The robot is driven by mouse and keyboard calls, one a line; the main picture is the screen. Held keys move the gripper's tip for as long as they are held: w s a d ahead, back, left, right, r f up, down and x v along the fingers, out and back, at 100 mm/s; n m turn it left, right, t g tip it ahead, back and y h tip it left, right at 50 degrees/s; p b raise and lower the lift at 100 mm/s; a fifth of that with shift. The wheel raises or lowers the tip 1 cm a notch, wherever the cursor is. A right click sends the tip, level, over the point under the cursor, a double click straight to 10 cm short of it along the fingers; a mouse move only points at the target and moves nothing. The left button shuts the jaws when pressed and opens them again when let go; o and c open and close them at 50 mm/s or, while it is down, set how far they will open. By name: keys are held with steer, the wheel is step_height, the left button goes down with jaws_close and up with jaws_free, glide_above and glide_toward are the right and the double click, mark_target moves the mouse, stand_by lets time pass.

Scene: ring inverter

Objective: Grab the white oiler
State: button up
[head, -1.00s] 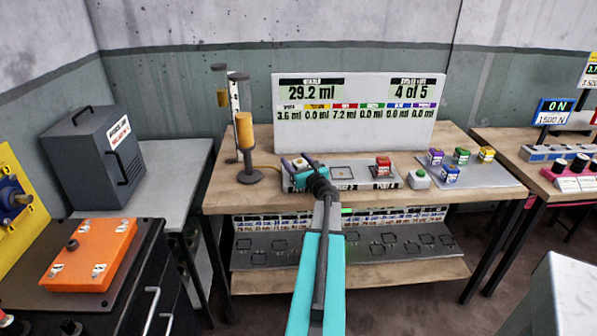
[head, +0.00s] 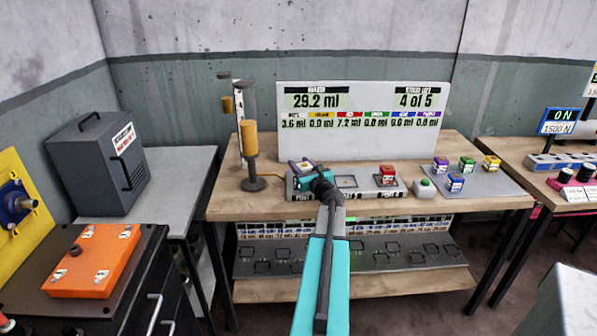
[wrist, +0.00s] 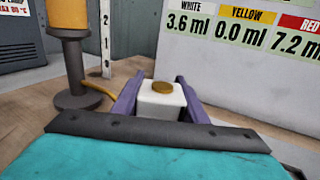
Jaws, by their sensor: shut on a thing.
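The white oiler (wrist: 160,103) is a small white block with a round brass-coloured cap on top. In the wrist view it sits between the two purple fingers of my gripper (wrist: 161,97), which are shut on its sides. In the head view my gripper (head: 299,165) is at the left end of the grey station plate on the table, and the white oiler is mostly hidden by my arm. I cannot tell whether the oiler touches the plate.
A yellow cylinder on a dark stand (head: 250,150) is close on the left. A display board (head: 360,145) stands behind. A red oiler (head: 386,174) is on the plate to the right. Several coloured oilers, including a purple one (head: 440,164), stand on a grey mat farther right.

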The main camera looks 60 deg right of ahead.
steer(key=shift+r, duration=0.6)
steer(key=shift+s+a+r, duration=0.15)
steer(key=shift+a+r, duration=0.05)
steer(key=shift+r, duration=0.05)
steer(key=s+a+r, duration=0.1)
steer(key=s+a, duration=0.5)
steer(key=a, duration=0.2)
steer(key=shift+s+a+r, duration=0.15)
steer(key=shift+s+a, duration=0.05)
steer(key=shift+a, duration=0.05)
steer(key=shift+a+p, duration=0.1)
steer(key=shift+p, duration=0.3)
steer(key=s+a+p, duration=0.1)
steer(key=p, duration=0.5)
steer(key=s+a+p, duration=0.1)
steer(key=a+p, duration=0.1)
steer(key=p, duration=0.4)
steer(key=shift+s+a+r, duration=0.2)
steer(key=shift+s, duration=0.15)
